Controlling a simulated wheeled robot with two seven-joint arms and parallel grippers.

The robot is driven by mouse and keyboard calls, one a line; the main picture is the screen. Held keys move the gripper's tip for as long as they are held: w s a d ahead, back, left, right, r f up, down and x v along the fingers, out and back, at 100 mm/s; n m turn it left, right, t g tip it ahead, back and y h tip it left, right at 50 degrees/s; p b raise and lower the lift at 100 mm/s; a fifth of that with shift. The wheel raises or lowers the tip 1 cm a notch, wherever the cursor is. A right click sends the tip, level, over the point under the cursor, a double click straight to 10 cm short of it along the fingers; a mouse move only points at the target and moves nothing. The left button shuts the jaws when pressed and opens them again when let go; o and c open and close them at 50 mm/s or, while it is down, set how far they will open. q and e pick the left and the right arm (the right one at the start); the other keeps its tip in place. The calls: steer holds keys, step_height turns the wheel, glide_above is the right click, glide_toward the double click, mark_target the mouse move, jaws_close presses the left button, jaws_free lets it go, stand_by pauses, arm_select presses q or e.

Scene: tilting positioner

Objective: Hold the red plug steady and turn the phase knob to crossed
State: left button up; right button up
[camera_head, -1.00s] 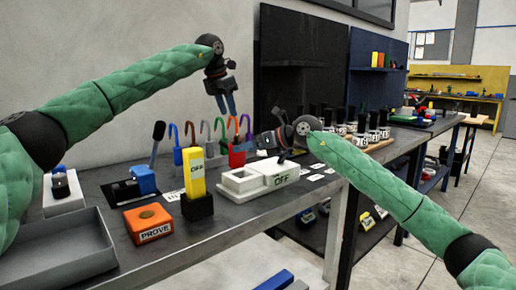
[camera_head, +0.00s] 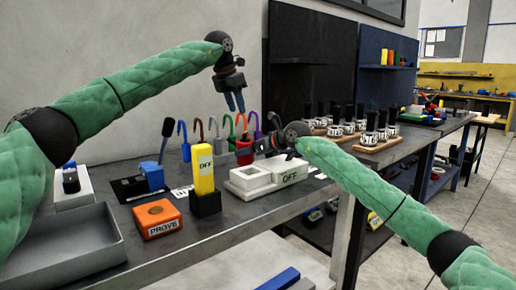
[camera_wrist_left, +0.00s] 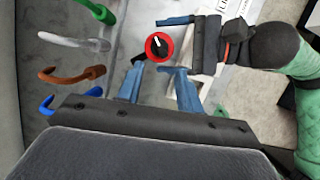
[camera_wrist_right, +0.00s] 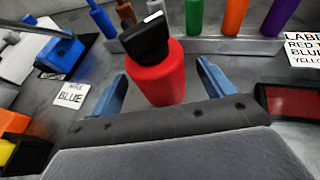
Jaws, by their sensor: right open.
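In the right wrist view the plug (camera_wrist_right: 160,78) has the black phase knob (camera_wrist_right: 147,40) on top, with a white mark. My right gripper (camera_wrist_right: 160,88) is open, with one blue finger either side of the plug and a visible gap at each. It also shows beside the plug in the head view (camera_head: 261,147). My left gripper (camera_head: 235,103) is open and empty above the plug, pointing down. In the left wrist view (camera_wrist_left: 155,72) its fingertips are just short of the round knob (camera_wrist_left: 158,46).
Colored hooks (camera_wrist_left: 90,74) stand in a row beside the plug. A black panel (camera_head: 310,70) rises behind.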

steer(key=shift+w+a+f, duration=0.15)
steer(key=shift+w+a, duration=0.1)
steer(key=shift+a, duration=0.1)
